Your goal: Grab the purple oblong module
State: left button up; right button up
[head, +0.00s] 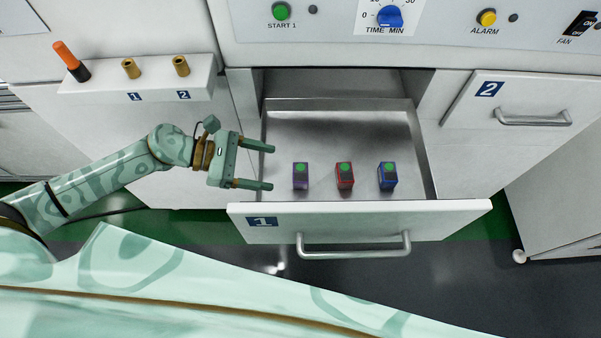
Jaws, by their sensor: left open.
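The purple oblong module (300,178) stands upright in the open drawer marked 1 (370,126), with a green round spot on its top. It is the leftmost of three modules in a row near the drawer's front. My left gripper (272,167) is open and empty. Its two fingers point right over the drawer's left side, and their tips end a little to the left of the purple module, apart from it. My right gripper is not in view.
A red module (345,176) and a blue module (387,176) stand to the right of the purple one. The drawer front (450,212) has a bar handle (355,249). A shelf (200,88) with an orange-handled tool (70,60) is at left. The drawer's back is clear.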

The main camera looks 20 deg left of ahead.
aim_at(301, 176)
pick_arm(q)
jog(key=x, duration=0.5)
jog(key=shift+d+f, duration=0.1)
jog(key=shift+f, duration=0.05)
jog(key=c, duration=1.1)
